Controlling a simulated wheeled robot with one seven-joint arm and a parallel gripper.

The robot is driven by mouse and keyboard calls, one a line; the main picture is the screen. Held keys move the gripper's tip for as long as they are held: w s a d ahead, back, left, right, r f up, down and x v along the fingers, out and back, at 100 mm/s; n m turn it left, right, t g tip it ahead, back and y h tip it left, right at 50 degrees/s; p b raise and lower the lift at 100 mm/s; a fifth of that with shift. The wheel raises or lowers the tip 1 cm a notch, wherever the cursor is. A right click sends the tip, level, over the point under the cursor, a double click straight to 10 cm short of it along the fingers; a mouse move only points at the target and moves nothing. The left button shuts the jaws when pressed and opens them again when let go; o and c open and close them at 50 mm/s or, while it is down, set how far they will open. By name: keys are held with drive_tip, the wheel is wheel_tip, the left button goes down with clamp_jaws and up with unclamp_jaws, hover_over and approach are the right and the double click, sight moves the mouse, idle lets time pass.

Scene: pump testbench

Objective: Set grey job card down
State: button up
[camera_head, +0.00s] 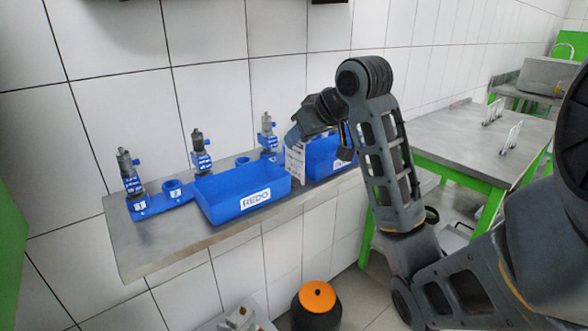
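The grey job card (295,164), a small pale upright sheet with print on it, shows in the head view between the two blue bins. My gripper (294,141) is at the card's top edge and appears shut on it, with the card hanging below the fingers. The fingertips are small and partly hidden by the wrist. I cannot tell whether the card's lower edge touches the shelf or a bin.
A blue REDO bin (240,194) and a second blue bin (322,158) stand on the grey wall shelf (150,249). Pumps in blue holders (160,204) stand at the left and behind. A green-legged table (470,150) is at right. An orange-lidded bin (317,297) is below.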

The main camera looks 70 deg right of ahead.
sight(295, 161)
drive_tip(key=shift+x, duration=1.6)
clamp_jaws()
